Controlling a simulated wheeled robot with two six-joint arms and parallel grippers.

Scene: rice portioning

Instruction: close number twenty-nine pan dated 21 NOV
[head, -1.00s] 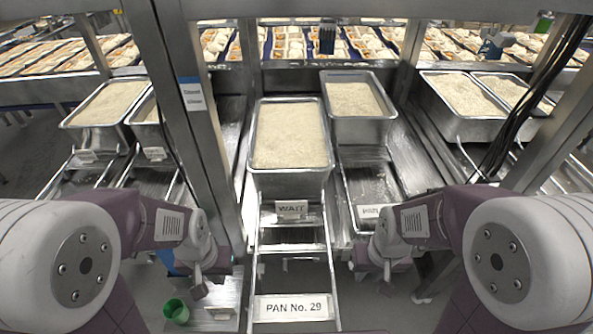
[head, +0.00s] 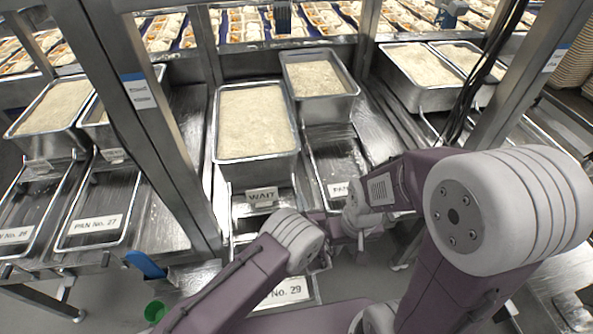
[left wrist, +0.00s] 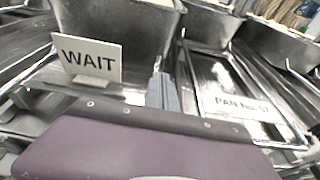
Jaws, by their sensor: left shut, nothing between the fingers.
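The number twenty-nine pan (head: 257,165) is a metal pan full of rice, uncovered, behind a WAIT card (head: 262,197). The card also shows in the left wrist view (left wrist: 88,60). The PAN No. 29 label (head: 283,292) is partly hidden by my left arm; no 21 NOV date is readable. My left gripper (head: 327,250) is in front of the pan, low and right of the card, mostly hidden by the arms. In the left wrist view its fingers (left wrist: 163,92) are together and empty. My right gripper (head: 361,238) is close beside it, too small to read.
Another rice pan (head: 318,75) stands at back right, with its label (head: 340,190) in front. Rice pans also stand left (head: 58,108) and right (head: 418,65). Steel posts (head: 150,120) rise between the bays. A green cup (head: 155,311) is low at left.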

